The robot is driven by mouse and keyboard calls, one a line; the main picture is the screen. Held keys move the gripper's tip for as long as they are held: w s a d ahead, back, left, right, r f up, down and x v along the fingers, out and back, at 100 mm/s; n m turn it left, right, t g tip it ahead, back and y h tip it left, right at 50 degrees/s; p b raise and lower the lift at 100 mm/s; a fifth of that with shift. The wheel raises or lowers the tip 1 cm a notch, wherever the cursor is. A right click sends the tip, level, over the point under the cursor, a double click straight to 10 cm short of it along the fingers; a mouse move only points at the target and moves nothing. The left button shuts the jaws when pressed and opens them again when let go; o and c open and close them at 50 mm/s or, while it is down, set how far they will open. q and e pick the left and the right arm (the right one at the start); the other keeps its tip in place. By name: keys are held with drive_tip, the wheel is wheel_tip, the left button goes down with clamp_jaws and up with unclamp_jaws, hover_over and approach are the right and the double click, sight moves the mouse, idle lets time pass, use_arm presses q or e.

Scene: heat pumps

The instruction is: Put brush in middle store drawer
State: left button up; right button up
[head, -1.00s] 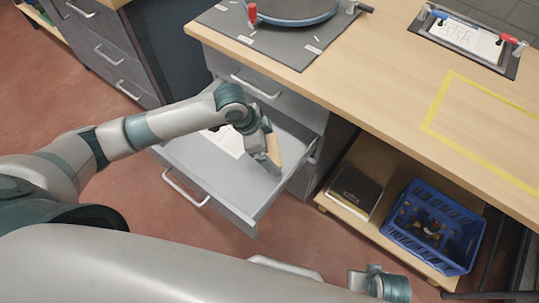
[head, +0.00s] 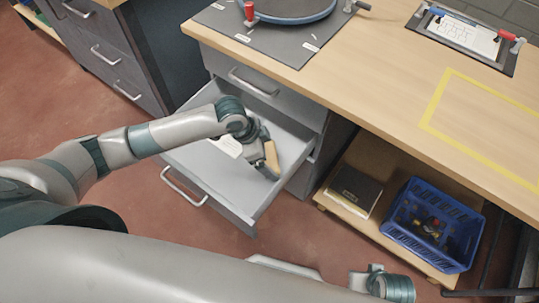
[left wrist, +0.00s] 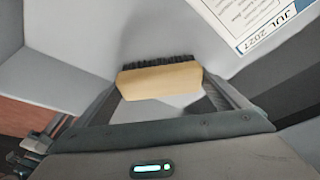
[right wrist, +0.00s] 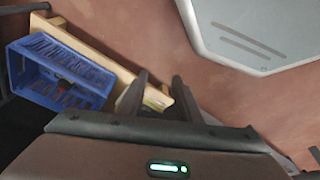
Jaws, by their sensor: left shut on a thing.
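The brush, with a tan wooden back (head: 271,157) and dark bristles, is in my left gripper (head: 268,170). In the left wrist view the brush (left wrist: 158,82) lies crosswise between the two fingers, bristles facing away from the camera. The pulled-out store drawer (head: 205,185) is under the gripper, which is over its right part. Whether the brush touches the drawer floor I cannot tell. A printed sheet lies in the drawer (left wrist: 262,22). My right gripper (right wrist: 160,92) is empty, its fingers apart, low over the floor; in the head view it is at the bottom right.
A shut drawer (head: 255,88) sits above the open one, under the wooden worktop (head: 390,85). A blue crate (head: 432,228) and a dark box (head: 355,190) stand on a low shelf at right. Another drawer cabinet (head: 110,50) stands at the far left.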

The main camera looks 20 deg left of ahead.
drive_tip(key=shift+f, duration=0.1)
use_arm(q)
drive_tip(key=o, duration=0.9)
drive_tip(key=shift+f, duration=0.15)
drive_tip(key=shift+r, duration=0.35)
drive_tip(key=shift+a+r, duration=0.2)
drive_tip(key=shift+r, duration=0.15)
drive_tip(key=p+v, duration=0.1)
drive_tip(key=v, duration=1)
use_arm(e)
drive_tip(key=x, duration=0.3)
drive_tip(key=shift+f, duration=0.4)
use_arm(q)
drive_tip(key=shift+s+f, duration=0.1)
use_arm(e)
drive_tip(key=shift+w+r, duration=0.15)
drive_tip(key=shift+w, duration=0.05)
